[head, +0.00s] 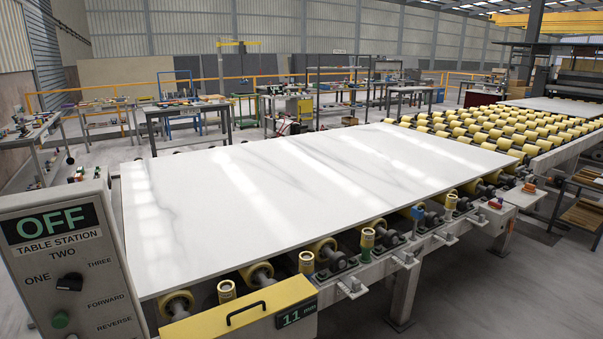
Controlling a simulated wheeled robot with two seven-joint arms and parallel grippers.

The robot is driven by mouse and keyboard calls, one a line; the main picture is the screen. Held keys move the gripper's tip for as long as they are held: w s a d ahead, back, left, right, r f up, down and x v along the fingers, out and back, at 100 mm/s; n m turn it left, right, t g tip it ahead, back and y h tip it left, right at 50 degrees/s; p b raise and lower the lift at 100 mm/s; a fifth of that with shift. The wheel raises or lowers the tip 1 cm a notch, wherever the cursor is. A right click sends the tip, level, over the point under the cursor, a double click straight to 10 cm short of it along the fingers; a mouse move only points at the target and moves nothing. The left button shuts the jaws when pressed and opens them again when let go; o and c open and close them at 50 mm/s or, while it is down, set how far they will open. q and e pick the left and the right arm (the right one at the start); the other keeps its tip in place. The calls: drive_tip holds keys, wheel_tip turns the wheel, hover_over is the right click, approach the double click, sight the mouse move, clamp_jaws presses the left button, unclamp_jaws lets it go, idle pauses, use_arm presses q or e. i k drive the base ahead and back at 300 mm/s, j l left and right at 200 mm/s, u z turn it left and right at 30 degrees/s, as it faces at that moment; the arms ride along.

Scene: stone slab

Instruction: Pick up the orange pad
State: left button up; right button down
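A small orange-red object (529,187) sits on the side rail of the roller table, near the right corner of the slab. It is too small to tell whether it is the orange pad. The large white stone slab (310,200) lies flat on the rollers, and no pad shows on its top. Neither of my grippers is in view.
A grey control box (60,255) reading OFF stands at the front left. A yellow cover with a black handle (240,318) is at the table's near edge. Yellow rollers (470,130) continue at the back right. Workbenches (185,108) stand behind.

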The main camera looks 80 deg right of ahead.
sight(530, 188)
drive_tip(key=z, duration=4)
drive_tip(key=i+z, duration=0.2)
drive_tip(key=i, duration=2.95)
drive_tip(key=i+u, duration=0.1)
drive_tip(key=i, duration=0.9)
drive_tip(key=i+l+u, duration=0.1)
drive_tip(key=i, duration=0.9)
